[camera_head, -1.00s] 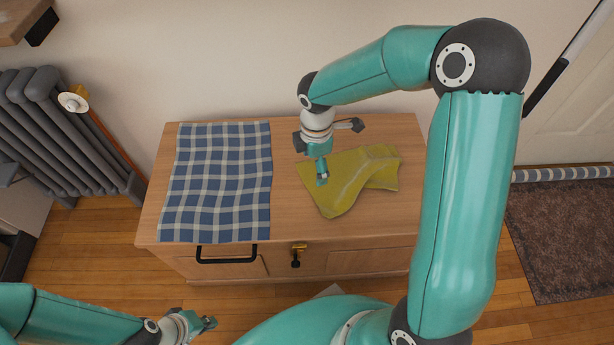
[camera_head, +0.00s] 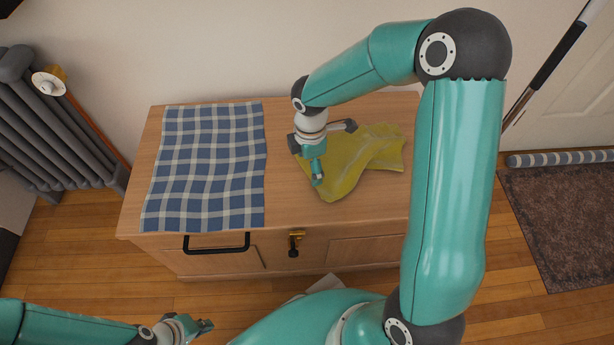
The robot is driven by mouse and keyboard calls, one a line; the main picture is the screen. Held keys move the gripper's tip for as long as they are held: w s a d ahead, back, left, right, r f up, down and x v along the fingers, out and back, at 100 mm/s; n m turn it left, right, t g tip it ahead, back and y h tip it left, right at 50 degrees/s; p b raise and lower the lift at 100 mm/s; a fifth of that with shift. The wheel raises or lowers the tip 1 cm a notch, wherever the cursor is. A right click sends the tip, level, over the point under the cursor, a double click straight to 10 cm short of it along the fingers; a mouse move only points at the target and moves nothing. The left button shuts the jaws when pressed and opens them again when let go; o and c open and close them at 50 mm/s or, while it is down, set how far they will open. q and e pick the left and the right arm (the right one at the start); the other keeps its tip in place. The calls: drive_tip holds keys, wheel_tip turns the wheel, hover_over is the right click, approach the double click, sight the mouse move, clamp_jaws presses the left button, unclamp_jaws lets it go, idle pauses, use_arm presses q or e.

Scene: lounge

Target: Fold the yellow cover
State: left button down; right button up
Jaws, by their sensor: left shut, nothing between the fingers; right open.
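The yellow cover (camera_head: 345,170) lies rumpled on the right part of the wooden cabinet top (camera_head: 290,205), with raised creases and uneven edges. My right gripper (camera_head: 317,180) is over the cover's left part, pointing down, and is open. It hides some of the cover's left edge. I cannot tell whether its fingertips touch the cloth. My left gripper (camera_head: 205,327) is at the bottom left, in front of the cabinet and well away from the cover. It is shut and empty.
A blue-and-white checked cloth (camera_head: 209,165) lies flat on the cabinet's left part. A bare wood strip separates it from the cover. A black handle (camera_head: 217,248) and a latch (camera_head: 295,243) are on the front. A radiator (camera_head: 60,125) stands left.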

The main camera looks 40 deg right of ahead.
drive_tip(key=shift+f, duration=0.4)
